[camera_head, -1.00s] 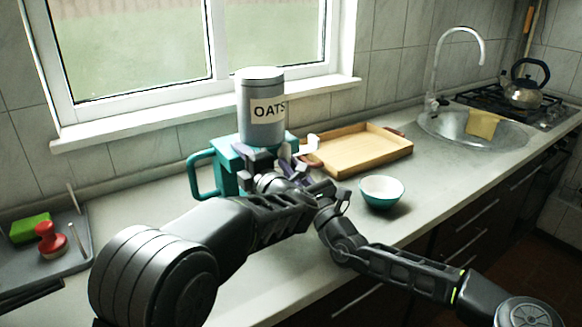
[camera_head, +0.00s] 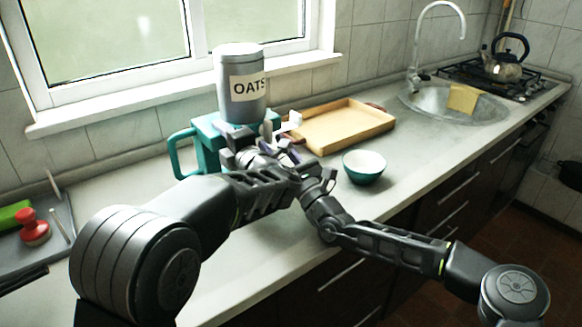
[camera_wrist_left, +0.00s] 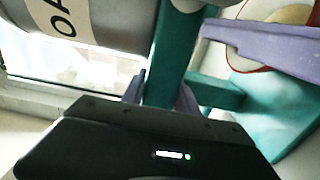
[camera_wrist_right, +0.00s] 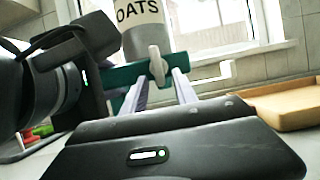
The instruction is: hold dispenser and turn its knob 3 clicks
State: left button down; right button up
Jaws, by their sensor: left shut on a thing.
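The dispenser has a grey canister labelled OATS (camera_head: 241,88) on a teal body (camera_head: 206,128) with a loop handle at its left. My left gripper (camera_head: 238,143) is shut on a teal upright of the body, which shows between its fingers in the left wrist view (camera_wrist_left: 165,75). A pale knob (camera_wrist_right: 157,64) is on the dispenser's front; a red-rimmed dial (camera_wrist_left: 275,18) shows in the left wrist view. My right gripper (camera_wrist_right: 160,82) faces the knob with its fingers apart, one on each side, gaps visible. Contact with the knob cannot be told. My arms hide much of the dispenser's front in the head view.
A teal-and-white bowl (camera_head: 364,172) stands right of the grippers. A wooden tray (camera_head: 340,124) lies behind it. The window wall is close behind the dispenser.

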jog(key=shift+h, duration=0.3)
jog(key=v, duration=1)
jog(key=shift+s+d+f, duration=0.25)
jog(key=shift+f, duration=0.05)
pick_arm(q)
jog(key=c, duration=0.8)
grip_release()
jog(key=shift+c, duration=0.2)
jog(key=v, duration=1.2)
